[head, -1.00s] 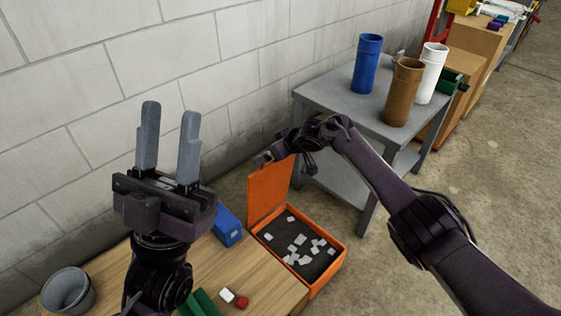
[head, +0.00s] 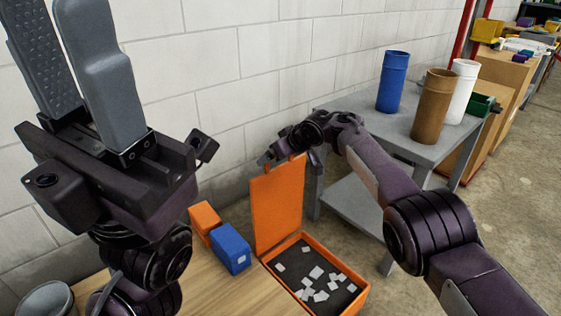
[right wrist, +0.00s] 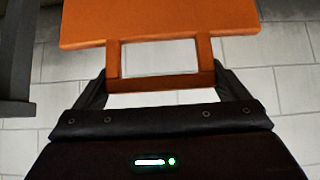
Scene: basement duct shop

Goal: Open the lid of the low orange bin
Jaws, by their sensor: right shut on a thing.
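The low orange bin (head: 357,297) sits at the bottom centre of the head view, with many small pale pieces on its dark floor. Its orange lid (head: 277,208) stands about upright at the bin's back edge, so the bin is open. My right gripper (head: 282,157) is at the lid's top edge. In the right wrist view the lid (right wrist: 160,22) fills the top, and the gripper (right wrist: 162,82) is shut on its orange handle (right wrist: 165,80). My left gripper (head: 66,45) is open and empty, raised at the upper left, away from the bin.
A blue box (head: 231,247) and an orange box (head: 204,220) stand left of the bin on the wooden bench (head: 215,290). A grey table (head: 360,115) behind right holds blue (head: 392,82), brown (head: 432,106) and white (head: 460,92) cylinders. A block wall stands close behind.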

